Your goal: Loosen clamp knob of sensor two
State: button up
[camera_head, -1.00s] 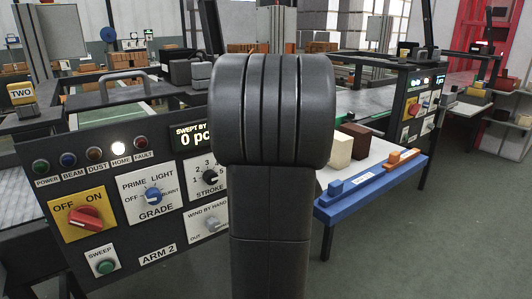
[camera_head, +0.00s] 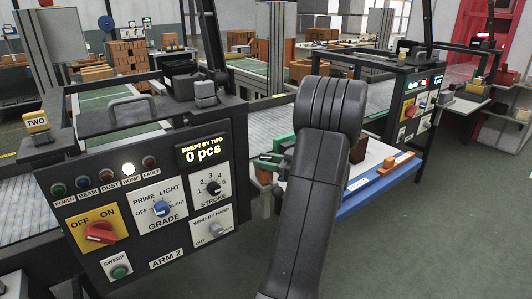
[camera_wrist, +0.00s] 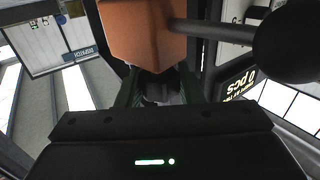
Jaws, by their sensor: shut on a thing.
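The yellow sign TWO (camera_head: 36,125) stands on a dark mount at the left end of the machine. I cannot make out a clamp knob there. My gripper (camera_head: 278,163), with green fingers, is to the right of the ARM 2 panel and well away from the sign. In the wrist view, my gripper (camera_wrist: 160,92) is shut on an orange-brown block (camera_wrist: 150,38), whose near end hides the fingertips. A dark rod (camera_wrist: 215,30) runs from the block to a dark round end (camera_wrist: 288,40). In the head view, part of the brown block (camera_head: 264,174) shows below the fingers.
The ARM 2 panel (camera_head: 150,245) has a red switch (camera_head: 100,232), a GRADE dial (camera_head: 160,208) and a display reading 0 pcs (camera_head: 203,153). A blue-edged table (camera_head: 365,196) holds an orange piece (camera_head: 395,162). Open floor (camera_head: 440,240) lies at right.

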jog(key=shift+r+n+g+y+p, duration=0.1)
jog(key=shift+n+g+y+p, duration=0.2)
jog(key=shift+n+g+p, duration=0.75)
jog(key=shift+n+g+y+p, duration=0.25)
jog(key=shift+n+g, duration=0.9)
jog(key=shift+g, duration=1.2)
jog(key=o, duration=1)
jog(key=shift+a, duration=0.1)
jog(key=shift+c, duration=0.2)
jog(key=d, duration=0.7)
jog(key=shift+w+d, duration=0.2)
jog(key=shift+d, duration=0.1)
